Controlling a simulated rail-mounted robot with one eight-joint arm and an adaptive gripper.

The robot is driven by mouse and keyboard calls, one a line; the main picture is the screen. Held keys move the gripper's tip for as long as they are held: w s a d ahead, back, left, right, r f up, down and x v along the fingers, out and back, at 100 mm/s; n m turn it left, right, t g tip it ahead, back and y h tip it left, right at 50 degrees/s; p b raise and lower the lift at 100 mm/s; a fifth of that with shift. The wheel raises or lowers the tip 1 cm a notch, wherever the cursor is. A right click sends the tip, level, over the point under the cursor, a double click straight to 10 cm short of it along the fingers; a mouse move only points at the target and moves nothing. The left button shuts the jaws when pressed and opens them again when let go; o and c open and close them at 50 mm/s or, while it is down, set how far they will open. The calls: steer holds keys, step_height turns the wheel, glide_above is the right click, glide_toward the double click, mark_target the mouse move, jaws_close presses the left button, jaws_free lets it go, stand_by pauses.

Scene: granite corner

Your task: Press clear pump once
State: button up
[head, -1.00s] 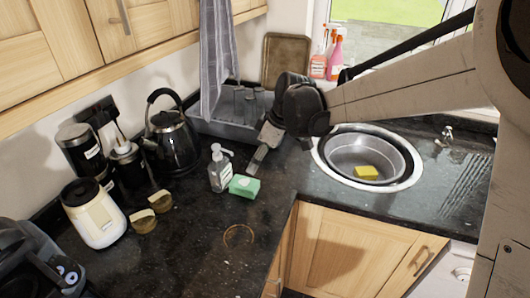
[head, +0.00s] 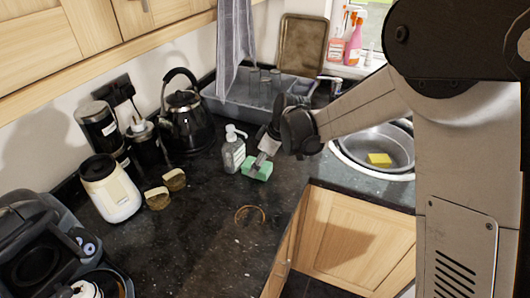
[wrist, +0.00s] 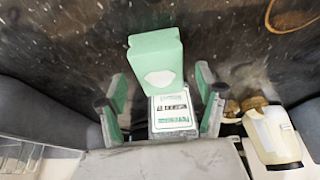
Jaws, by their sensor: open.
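The clear pump (head: 234,154), a see-through bottle with a white pump head and a label, stands upright on the dark counter in the head view. A green sponge block (head: 258,170) lies just right of its base. My gripper (head: 262,160) is right beside the bottle, pointing down, and overlaps the sponge in this view. The pump head cannot be made out there, and contact cannot be told.
A black kettle (head: 186,122), dark canisters (head: 98,122), a cream jar (head: 110,188) and two round-topped small items (head: 166,188) stand to the left. A grey dish rack (head: 225,106) is behind; the sink (head: 350,160) is right. The front counter is mostly clear around a brown ring (head: 250,214).

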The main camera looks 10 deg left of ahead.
steer(key=shift+x, duration=1.4)
steer(key=shift+c, duration=0.5)
steer(key=c, duration=1.1)
